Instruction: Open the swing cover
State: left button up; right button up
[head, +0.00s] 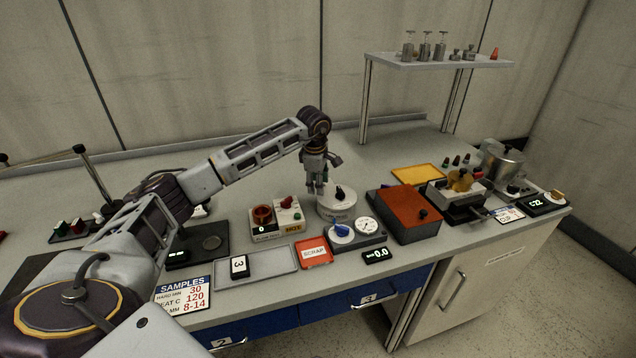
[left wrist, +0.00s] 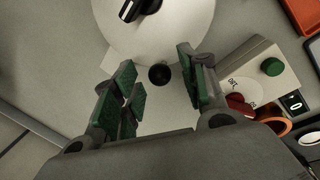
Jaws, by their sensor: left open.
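A white round drum (head: 337,207) stands at the middle of the bench, with a black knob (head: 339,193) on top. In the left wrist view its pale round top (left wrist: 185,30) carries a black pointer knob (left wrist: 135,9) and a small black ball knob (left wrist: 159,75) near its edge. My left gripper (head: 318,188) hangs pointing down over the drum's left side. It is open and empty, and in the left wrist view its green-padded fingers (left wrist: 160,92) lie on either side of the ball knob. Contact cannot be told. My right gripper is not in view.
A control box (head: 276,220) with red and green knobs stands left of the drum. A dial unit (head: 355,234) is in front, and an orange-topped box (head: 404,210) to the right. A grey tray (head: 270,268) and a red scrap tray (head: 313,266) lie near the front edge.

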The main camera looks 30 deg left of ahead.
pick_arm(q)
grip_shut()
